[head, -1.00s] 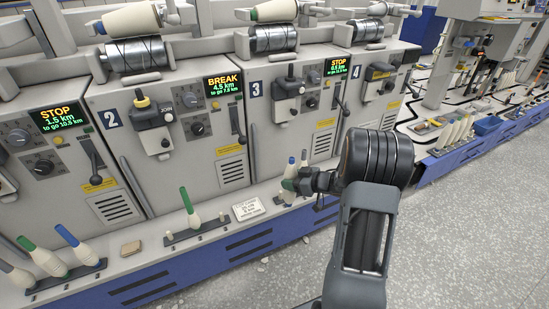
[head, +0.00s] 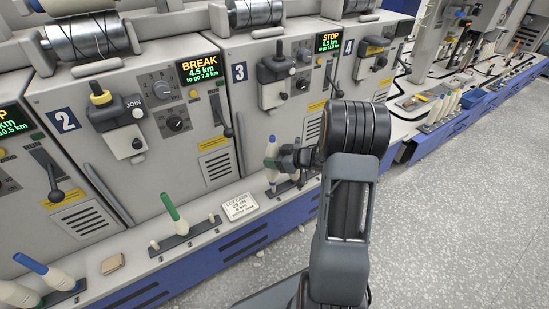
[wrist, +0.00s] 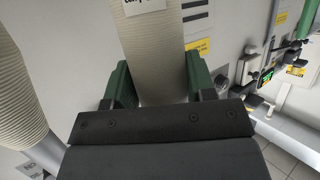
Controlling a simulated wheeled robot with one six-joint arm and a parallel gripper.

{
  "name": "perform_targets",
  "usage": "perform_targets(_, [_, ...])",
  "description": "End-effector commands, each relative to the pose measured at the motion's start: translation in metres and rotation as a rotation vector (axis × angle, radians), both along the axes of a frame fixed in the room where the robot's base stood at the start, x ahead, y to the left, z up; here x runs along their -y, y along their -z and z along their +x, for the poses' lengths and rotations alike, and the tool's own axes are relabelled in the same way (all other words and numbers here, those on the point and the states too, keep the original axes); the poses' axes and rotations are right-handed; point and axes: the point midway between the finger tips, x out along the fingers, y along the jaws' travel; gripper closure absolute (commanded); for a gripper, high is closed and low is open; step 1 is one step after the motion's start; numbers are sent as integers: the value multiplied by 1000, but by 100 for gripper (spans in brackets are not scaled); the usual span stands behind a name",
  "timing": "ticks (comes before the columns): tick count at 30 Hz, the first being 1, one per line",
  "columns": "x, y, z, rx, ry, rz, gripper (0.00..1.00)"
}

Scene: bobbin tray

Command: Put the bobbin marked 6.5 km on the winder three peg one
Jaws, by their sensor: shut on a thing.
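My gripper (head: 271,162) is shut on a pale bobbin. In the head view the held bobbin (head: 271,149) seems to have a blue tip, in front of winder three. In the wrist view the bobbin (wrist: 150,45) stands between the green fingers, with ribbed cream yarn and a white label cut off at the top; no distance mark can be read. Winder three (head: 255,108) carries a "3" plate. Its peg rail (head: 288,187) lies low behind and beneath the gripper, partly hidden by my arm. Peg one cannot be made out.
Winder two's rail (head: 185,238) holds a green-tipped spindle (head: 172,208) and short pegs. A printed card (head: 239,206) lies between the rails. Another cream bobbin (wrist: 18,85) stands left in the wrist view. Open grey floor (head: 460,220) lies to the right.

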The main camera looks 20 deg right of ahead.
Motion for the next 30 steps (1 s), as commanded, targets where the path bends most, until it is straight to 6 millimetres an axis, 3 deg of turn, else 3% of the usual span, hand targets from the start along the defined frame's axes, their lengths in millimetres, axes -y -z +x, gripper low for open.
perform_targets(4, [1,20,0,-1,1,-1,76])
perform_targets(11, [2,42,-3,-12,6,-2,100])
perform_targets(30, [1,38,-1,-3,2,2,100])
